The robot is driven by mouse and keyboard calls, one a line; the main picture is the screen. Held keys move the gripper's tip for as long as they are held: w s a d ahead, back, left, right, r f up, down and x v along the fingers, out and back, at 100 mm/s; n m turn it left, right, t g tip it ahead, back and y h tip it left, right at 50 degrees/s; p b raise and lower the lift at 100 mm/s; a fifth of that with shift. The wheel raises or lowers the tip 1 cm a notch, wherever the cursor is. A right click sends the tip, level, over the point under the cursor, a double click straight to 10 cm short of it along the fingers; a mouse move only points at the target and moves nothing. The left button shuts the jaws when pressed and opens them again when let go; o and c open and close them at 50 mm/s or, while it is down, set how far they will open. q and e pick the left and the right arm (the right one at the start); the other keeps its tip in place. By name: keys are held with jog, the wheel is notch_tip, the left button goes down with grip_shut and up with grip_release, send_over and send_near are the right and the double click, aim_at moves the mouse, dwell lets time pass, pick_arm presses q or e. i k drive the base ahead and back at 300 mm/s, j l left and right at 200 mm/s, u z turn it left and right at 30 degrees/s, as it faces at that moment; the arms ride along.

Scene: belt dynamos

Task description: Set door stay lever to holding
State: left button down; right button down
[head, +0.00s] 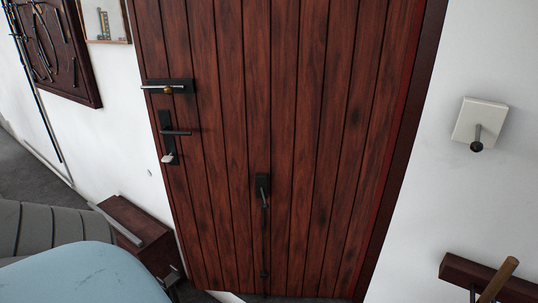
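A dark red-brown plank door (310,120) fills the middle of the head view and appears closed. Low on it is a small black plate with a lever (263,189), and a thin dark rod (265,235) runs down from it towards the door's foot. This looks like the door stay. The lever's short handle lies close to the plate, and its exact setting is too small to tell. Neither of my grippers is in view.
Higher on the door are a bolt (168,87) and a black handle (176,132). A white wall box (480,123) with a black-knobbed lever is at right, above a wooden shelf (462,270). A wooden box (137,232) and a pale blue rounded surface (85,275) occupy the lower left.

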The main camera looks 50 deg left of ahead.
aim_at(266, 206)
jog(key=k+j+u, duration=0.1)
jog(key=k+u, duration=0.35)
jog(key=j+u, duration=0.2)
jog(key=u, duration=0.25)
jog(key=i+j+u, duration=0.15)
jog(key=u, duration=0.3)
jog(key=i+j+u, duration=0.1)
jog(key=u, duration=0.4)
jog(key=i+j, duration=0.1)
jog(key=i, duration=0.25)
jog(key=i+j, duration=0.1)
jog(key=i, duration=0.3)
